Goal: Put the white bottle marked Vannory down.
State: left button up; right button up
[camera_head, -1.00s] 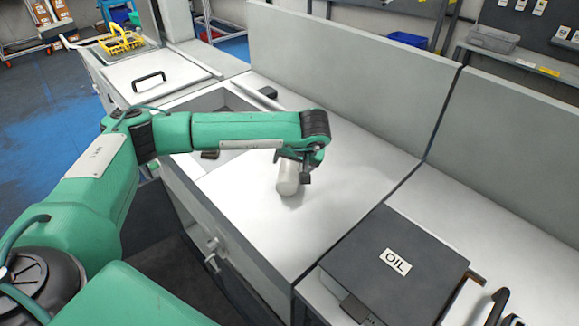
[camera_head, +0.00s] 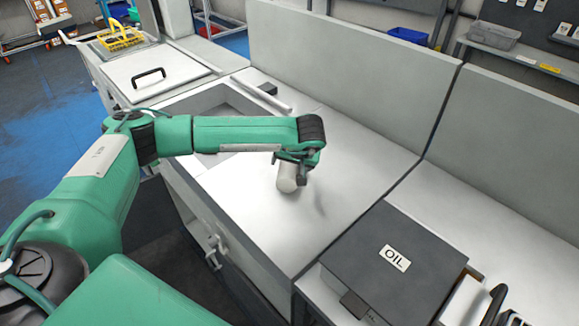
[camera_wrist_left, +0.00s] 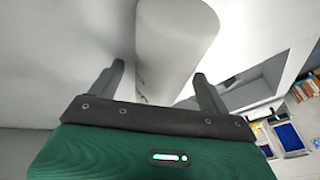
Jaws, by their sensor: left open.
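The white bottle (camera_head: 290,178) is on the white worktop (camera_head: 345,165), below my left gripper (camera_head: 297,160) in the head view. The fingers are spread, with a gap on each side of the bottle. No marking on the bottle can be read. My wrist hides its upper part in the head view. My right gripper is not in view.
A dark box marked OIL (camera_head: 395,258) stands to the right on the counter. A tall grey panel (camera_head: 340,75) runs along the back. A recessed bay (camera_head: 215,100) lies behind my left forearm. The worktop around the bottle is clear.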

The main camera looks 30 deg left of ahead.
pick_arm(q)
jog(key=shift+c, duration=0.2)
jog(key=c, duration=1.1)
jog(key=shift+c, duration=0.4)
